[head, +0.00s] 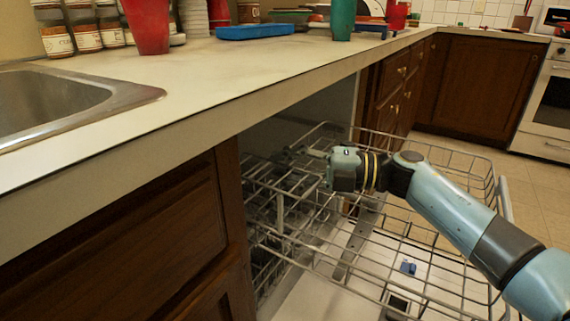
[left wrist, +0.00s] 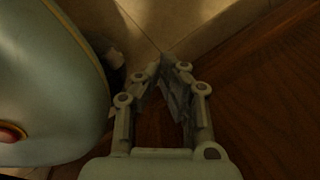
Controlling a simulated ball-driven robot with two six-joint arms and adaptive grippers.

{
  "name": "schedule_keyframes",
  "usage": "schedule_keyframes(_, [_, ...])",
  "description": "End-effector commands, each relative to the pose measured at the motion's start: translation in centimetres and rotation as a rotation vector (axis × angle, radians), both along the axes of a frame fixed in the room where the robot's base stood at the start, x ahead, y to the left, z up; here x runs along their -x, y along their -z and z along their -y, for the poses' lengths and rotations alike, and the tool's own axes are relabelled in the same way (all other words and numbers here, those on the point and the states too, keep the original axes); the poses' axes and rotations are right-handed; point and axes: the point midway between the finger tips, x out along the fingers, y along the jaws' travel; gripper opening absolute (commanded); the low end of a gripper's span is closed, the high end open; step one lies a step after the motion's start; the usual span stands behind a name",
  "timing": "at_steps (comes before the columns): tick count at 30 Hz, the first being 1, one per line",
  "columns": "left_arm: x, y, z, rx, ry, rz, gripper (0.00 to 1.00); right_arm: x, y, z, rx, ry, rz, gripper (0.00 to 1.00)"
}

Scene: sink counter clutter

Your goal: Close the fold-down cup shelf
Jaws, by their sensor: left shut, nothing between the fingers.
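The wire dish rack (head: 470,152) is pulled out of the dishwasher under the counter. Wire tines and a shelf-like wire section (head: 268,188) show at its left side. I cannot tell for certain which wires form the fold-down cup shelf, or its angle. My right gripper (head: 312,153) reaches in from the right over the rack, its fingers pointing left near the wires. Its fingers are small and blend with the wires, so contact and opening are unclear. My left gripper (left wrist: 168,72) is shut and empty in the left wrist view, above floor beside dark wood.
The counter (head: 230,85) overhangs the rack's left side, with a sink (head: 60,100), red cup (head: 148,22), blue tray (head: 258,32) and green cup (head: 342,18) on it. The open dishwasher door (head: 330,298) lies below the rack. Tiled floor (head: 540,190) is clear at right.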

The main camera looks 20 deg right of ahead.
Motion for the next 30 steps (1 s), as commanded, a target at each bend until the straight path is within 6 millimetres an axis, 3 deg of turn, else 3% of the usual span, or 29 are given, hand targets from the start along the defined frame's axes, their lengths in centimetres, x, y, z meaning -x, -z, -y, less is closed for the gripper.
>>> schedule_keyframes(3, [0.0,0.0,0.0,0.000,0.000,0.000,0.00,0.0,0.0,0.0,0.000,0.000,0.000,0.00])
schedule_keyframes(20, [0.0,-0.1,0.0,0.000,0.000,0.000,0.00,0.0,-0.1,0.0,0.007,0.000,0.005,0.00])
schedule_keyframes(30, [0.5,-1.3,-0.1,0.000,0.000,0.005,0.00,0.1,-1.5,0.0,0.121,-0.001,0.097,0.00])
